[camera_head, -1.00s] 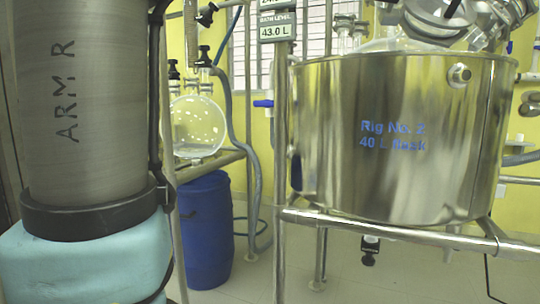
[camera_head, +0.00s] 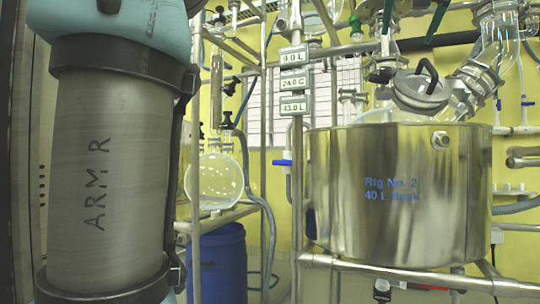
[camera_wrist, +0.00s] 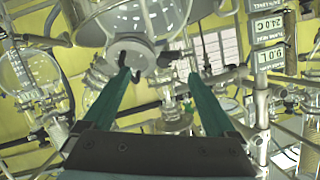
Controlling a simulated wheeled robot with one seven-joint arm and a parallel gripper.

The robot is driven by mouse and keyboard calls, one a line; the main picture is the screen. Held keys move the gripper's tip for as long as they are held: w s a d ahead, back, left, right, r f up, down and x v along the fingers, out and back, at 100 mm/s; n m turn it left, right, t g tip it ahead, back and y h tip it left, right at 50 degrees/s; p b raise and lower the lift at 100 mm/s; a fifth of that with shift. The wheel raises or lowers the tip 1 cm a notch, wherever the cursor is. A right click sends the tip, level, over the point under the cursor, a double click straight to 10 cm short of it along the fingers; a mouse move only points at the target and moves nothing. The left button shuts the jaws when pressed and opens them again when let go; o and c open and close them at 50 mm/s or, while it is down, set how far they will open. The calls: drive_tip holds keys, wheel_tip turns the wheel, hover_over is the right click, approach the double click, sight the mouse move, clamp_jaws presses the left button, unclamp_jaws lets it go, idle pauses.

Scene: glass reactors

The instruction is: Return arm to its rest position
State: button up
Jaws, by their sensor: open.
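My gripper (camera_wrist: 157,92) shows in the wrist view as two green fingers spread well apart. It is open, with nothing between the fingers. Beyond the fingertips hangs a round glass vessel with a grey flange and dark clamps (camera_wrist: 130,55); I cannot tell how far it is from them. In the head view my arm fills the left side, with a grey link marked "ARM R" (camera_head: 108,185); my gripper is out of that view.
A large steel bath (camera_head: 400,215) marked "Rig No. 2" sits on a metal pipe frame at right. A blue drum (camera_head: 222,265) stands below a round glass flask (camera_head: 216,178). Level signs (camera_head: 293,82) hang on a post. Glassware and pipes crowd the wrist view.

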drive_tip(key=w+a+f+g+y, duration=0.1)
drive_tip(key=w+a+f, duration=0.15)
drive_tip(key=f, duration=0.45)
drive_tip(key=w+a+f+g+y, duration=0.1)
drive_tip(key=w+f+g, duration=0.1)
drive_tip(key=w+f, duration=0.35)
drive_tip(key=w+a+f+g, duration=0.1)
drive_tip(key=w+f, duration=0.1)
drive_tip(key=f, duration=0.6)
drive_tip(key=w+a+f+g+y, duration=0.15)
drive_tip(key=a+f, duration=0.25)
drive_tip(key=f, duration=0.4)
drive_tip(key=w+a+f+g, duration=0.1)
drive_tip(key=a+f+g, duration=0.1)
drive_tip(key=a+f, duration=0.45)
drive_tip(key=s+a+f+n+g, duration=0.2)
drive_tip(key=s+a+f, duration=0.35)
drive_tip(key=f, duration=0.35)
drive_tip(key=s+a+f+n+g, duration=0.2)
drive_tip(key=s+a+f, duration=0.2)
drive_tip(key=a+f, duration=0.35)
drive_tip(key=s+a+f+n+g, duration=0.1)
drive_tip(key=s+a+f+n, duration=0.1)
drive_tip(key=s+a+f, duration=0.5)
drive_tip(key=w+d+r+p, duration=0.1)
drive_tip(key=w+r+p, duration=0.2)
drive_tip(key=r+p, duration=1.7)
drive_tip(key=p, duration=0.3)
drive_tip(key=shift+w+r, duration=0.15)
drive_tip(key=shift+r, duration=0.2)
